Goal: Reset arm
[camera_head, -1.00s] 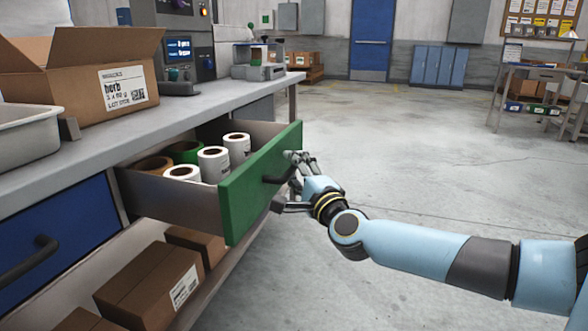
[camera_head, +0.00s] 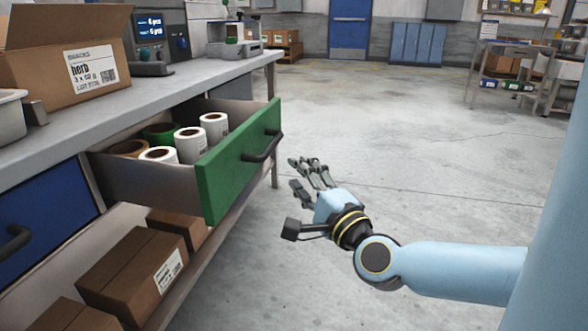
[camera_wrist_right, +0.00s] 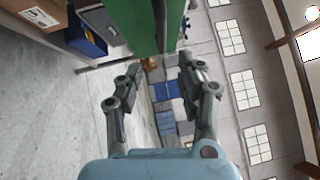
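My right gripper (camera_head: 302,200) is open and empty, out in the air to the right of the green-fronted drawer (camera_head: 238,165). Its fingers are spread and apart from the black drawer handle (camera_head: 264,146). In the right wrist view the two fingers of my right gripper (camera_wrist_right: 155,95) stand wide apart, with the green drawer front (camera_wrist_right: 148,25) beyond them. The drawer is pulled out from under the workbench and holds several label rolls, white (camera_head: 190,145) and others green or brown. My left gripper is not in view.
The grey workbench (camera_head: 200,75) runs along the left with an open cardboard box (camera_head: 75,70) on it. Closed boxes (camera_head: 135,275) lie on the shelf below. The floor (camera_head: 400,140) to the right is clear. A shut blue drawer (camera_head: 50,215) is at the left.

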